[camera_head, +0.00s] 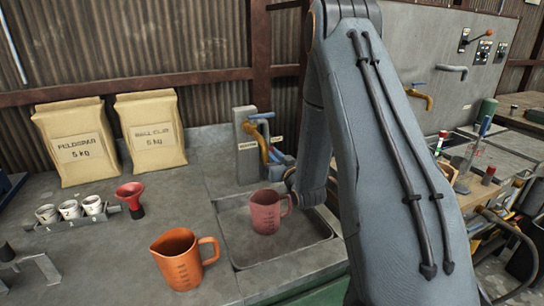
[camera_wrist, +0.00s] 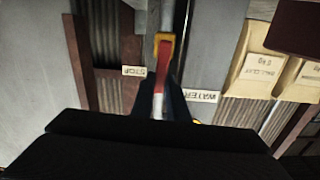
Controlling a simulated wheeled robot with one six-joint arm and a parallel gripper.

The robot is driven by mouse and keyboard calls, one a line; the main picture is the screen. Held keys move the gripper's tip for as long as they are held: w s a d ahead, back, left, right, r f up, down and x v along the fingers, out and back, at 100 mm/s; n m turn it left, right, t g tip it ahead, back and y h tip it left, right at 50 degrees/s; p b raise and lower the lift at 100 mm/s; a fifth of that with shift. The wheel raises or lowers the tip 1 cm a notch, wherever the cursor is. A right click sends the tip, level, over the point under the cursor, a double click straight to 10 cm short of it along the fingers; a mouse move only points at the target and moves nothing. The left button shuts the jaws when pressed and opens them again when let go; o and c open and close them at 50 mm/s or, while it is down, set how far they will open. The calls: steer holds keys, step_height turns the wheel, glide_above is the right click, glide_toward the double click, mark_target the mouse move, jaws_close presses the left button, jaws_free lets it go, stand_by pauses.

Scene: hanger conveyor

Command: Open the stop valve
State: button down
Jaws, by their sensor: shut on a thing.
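The stop valve shows in the wrist view as a yellow body (camera_wrist: 164,40) on a grey vertical pipe, with a red lever (camera_wrist: 161,68) reaching toward me. The upside-down STOP label (camera_wrist: 134,71) is beside it on the left. My gripper (camera_wrist: 158,98) is shut on the lever, whose pale end lies between the dark fingers. In the head view my gripper is at the tap post (camera_head: 243,158), partly hidden by my arm; the red lever cannot be made out there. A blue-handled yellow tap (camera_head: 264,142) is on that post.
A red jug (camera_head: 266,212) stands in the sink (camera_head: 240,258) below the tap. An orange jug (camera_head: 177,258) stands on the counter to the left. Two paper bags (camera_head: 77,143) stand at the back wall. A WATER label (camera_wrist: 200,96) shows beside the lever.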

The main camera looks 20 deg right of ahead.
steer(key=c, duration=1.7)
jaws_free()
steer(key=s+b, duration=0.2)
steer(key=s, duration=0.6)
steer(key=shift+a, duration=0.1)
